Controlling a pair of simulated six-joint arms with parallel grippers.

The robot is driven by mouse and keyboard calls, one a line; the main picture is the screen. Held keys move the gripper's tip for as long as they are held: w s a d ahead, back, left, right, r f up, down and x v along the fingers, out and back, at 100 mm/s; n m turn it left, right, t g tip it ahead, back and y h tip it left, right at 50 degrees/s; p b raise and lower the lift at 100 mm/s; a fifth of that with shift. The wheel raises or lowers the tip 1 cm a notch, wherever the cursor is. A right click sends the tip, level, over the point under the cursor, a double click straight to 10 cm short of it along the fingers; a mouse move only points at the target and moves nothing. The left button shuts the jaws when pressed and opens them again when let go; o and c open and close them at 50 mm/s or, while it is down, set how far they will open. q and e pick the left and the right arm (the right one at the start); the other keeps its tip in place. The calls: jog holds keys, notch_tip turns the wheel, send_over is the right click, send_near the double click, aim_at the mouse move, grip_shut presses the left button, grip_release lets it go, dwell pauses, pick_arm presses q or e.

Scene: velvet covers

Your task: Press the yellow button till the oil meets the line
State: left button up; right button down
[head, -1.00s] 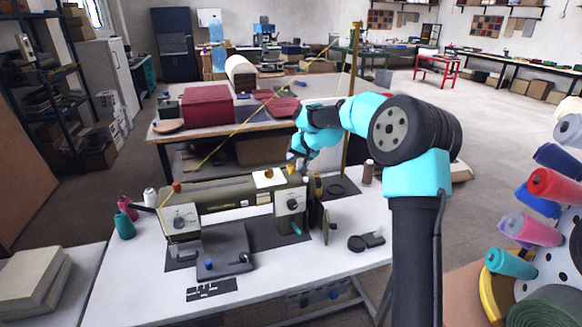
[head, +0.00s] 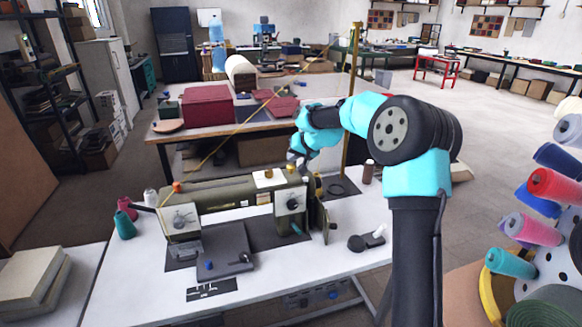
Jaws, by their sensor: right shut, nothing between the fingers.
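An olive sewing machine (head: 235,196) stands on the white table. On its top is a white plate (head: 268,180) with a small yellow spot. A brass-yellow knob (head: 291,174) stands just right of the plate. I cannot tell which of the two is the yellow button. My right gripper (head: 297,159) is shut and empty, tilted down just above the knob. Whether it touches the knob is too small to tell. The oil level and its line are too small to make out. My left gripper is out of view.
A brown bottle (head: 368,172) stands at the table's back right. A black item (head: 358,243) lies at the right, and teal (head: 124,226) and crimson spools stand at the left. A thin yellow thread slants above the machine. The front right table is clear.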

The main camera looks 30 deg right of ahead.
aim_at(292, 166)
jog(key=shift+f, duration=0.15)
jog(key=shift+f, duration=0.3)
jog(key=shift+f, duration=0.85)
dwell(1.2)
dwell(0.3)
jog(key=shift+r, duration=1.25)
jog(key=shift+r, duration=2.55)
